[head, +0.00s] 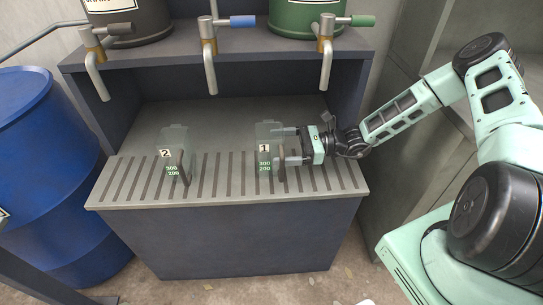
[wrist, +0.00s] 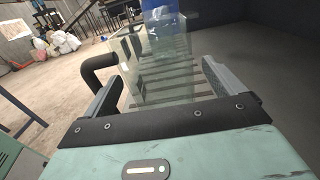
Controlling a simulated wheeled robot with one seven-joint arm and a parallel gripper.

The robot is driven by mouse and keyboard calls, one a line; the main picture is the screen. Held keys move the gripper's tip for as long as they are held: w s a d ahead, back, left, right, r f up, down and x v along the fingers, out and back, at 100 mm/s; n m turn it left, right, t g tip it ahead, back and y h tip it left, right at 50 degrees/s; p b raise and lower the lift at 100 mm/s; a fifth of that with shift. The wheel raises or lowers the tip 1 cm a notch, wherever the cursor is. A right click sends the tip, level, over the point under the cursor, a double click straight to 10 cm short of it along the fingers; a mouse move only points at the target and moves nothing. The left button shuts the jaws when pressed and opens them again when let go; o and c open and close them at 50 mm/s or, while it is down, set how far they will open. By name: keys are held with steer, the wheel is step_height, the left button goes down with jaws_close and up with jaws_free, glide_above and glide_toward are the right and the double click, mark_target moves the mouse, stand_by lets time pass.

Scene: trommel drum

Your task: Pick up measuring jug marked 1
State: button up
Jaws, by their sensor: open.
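The measuring jug marked 1 (head: 264,140) is clear, with green scale figures and a dark handle at its front. It stands upright on the slatted shelf. My gripper (head: 277,146) is open at the jug's right side, fingers pointing left. In the wrist view the clear jug wall (wrist: 134,75) shows ahead of and between the open fingers of my gripper (wrist: 160,72). The dark handle (wrist: 97,66) curves out at the left, close to the left finger. I cannot tell whether either finger touches the jug.
A similar jug marked 2 (head: 172,143) stands to the left on the slatted shelf (head: 222,178). Three taps, the middle one (head: 209,60) with a blue handle, hang above from the upper ledge. A blue drum (head: 45,170) stands at the left. The shelf between the jugs is clear.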

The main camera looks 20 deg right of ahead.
mark_target(264, 147)
steer(key=x, duration=0.5)
steer(key=shift+f, duration=0.25)
steer(key=c, duration=1.2)
steer(key=shift+o, duration=0.3)
steer(key=shift+r, duration=0.15)
